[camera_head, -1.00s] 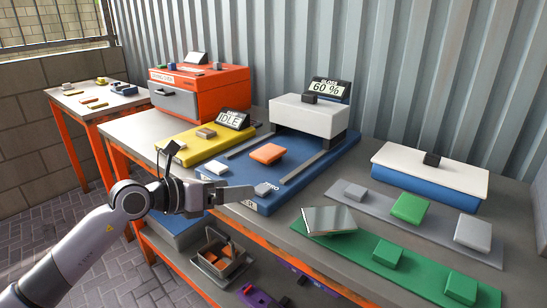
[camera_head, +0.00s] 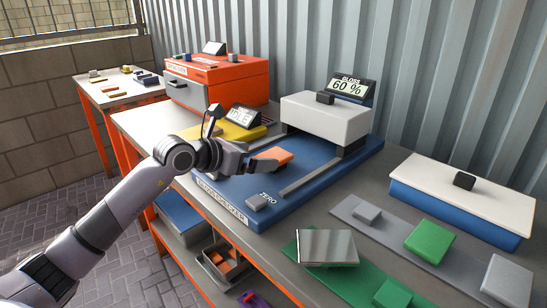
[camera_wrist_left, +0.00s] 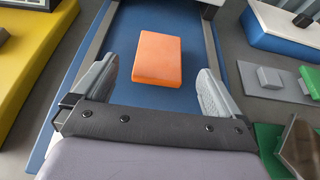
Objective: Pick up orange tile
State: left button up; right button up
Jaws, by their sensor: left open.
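The orange tile (camera_head: 272,156) lies flat on the blue base (camera_head: 290,208) of the gloss checker, between its two grey rails. My left gripper (camera_head: 272,163) is just in front of it, and one finger covers part of the tile in the head view. In the left wrist view the tile (camera_wrist_left: 158,59) sits ahead of the fingertips, roughly midway between them. The left gripper (camera_wrist_left: 158,75) is open and empty, its fingers apart on either side and not touching the tile. My right gripper is not in view.
The checker's white head (camera_head: 325,118) stands behind the tile. A yellow board (camera_head: 208,133) with a display is at left. A green strip (camera_head: 338,284) and grey strip (camera_head: 400,248) with tiles lie at right.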

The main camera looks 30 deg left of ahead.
aim_at(272, 156)
pick_arm(q)
jog(key=shift+x, duration=2.2)
jog(key=shift+c, duration=0.3)
jog(key=c, duration=1.1)
jog(key=shift+r, duration=0.1)
notch_tip(272, 156, up, 20)
jog(key=p, duration=0.1)
